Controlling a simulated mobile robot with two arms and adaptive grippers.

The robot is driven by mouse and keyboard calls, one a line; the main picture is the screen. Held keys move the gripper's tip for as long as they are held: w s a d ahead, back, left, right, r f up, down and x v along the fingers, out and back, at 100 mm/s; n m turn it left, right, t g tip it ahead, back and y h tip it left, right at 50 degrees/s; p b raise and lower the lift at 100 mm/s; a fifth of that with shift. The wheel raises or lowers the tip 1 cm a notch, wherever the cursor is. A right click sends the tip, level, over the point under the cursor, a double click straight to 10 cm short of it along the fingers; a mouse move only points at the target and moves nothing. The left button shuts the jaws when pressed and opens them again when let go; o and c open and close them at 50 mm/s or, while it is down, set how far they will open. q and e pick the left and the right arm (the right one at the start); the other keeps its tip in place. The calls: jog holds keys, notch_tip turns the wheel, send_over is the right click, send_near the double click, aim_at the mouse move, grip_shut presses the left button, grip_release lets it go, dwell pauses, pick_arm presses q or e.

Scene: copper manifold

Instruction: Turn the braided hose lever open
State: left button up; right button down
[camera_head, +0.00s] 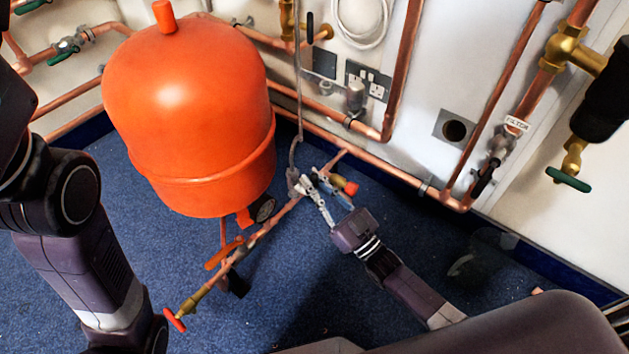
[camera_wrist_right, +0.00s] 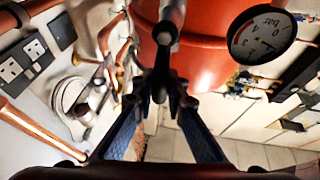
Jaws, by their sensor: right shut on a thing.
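The braided hose (camera_head: 298,110) hangs down the wall to a valve fitting (camera_head: 294,178) on the copper pipe, right of the orange vessel. My right gripper (camera_head: 313,181) reaches this fitting from the lower right. Its fingers are shut on a small lever at the fitting, mostly hidden by the fingertips. In the right wrist view the fingers (camera_wrist_right: 165,100) meet around the end of a dark, narrow piece (camera_wrist_right: 161,65), in front of the red vessel. The lever's exact angle cannot be told. My left arm shows at the left; its gripper is out of view.
The orange vessel (camera_head: 190,110) stands close left of the fitting. A pressure gauge (camera_head: 263,209), an orange lever (camera_head: 224,253) and a red-handled tap (camera_head: 175,320) sit along the lower pipe. Copper pipes (camera_head: 365,167) run along the wall.

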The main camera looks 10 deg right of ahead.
jog(key=shift+s+a+f, duration=0.1)
jog(key=shift+f, duration=0.05)
jog(key=c, duration=1.9)
grip_release()
jog(key=v, duration=1.2)
jog(key=shift+r, duration=0.2)
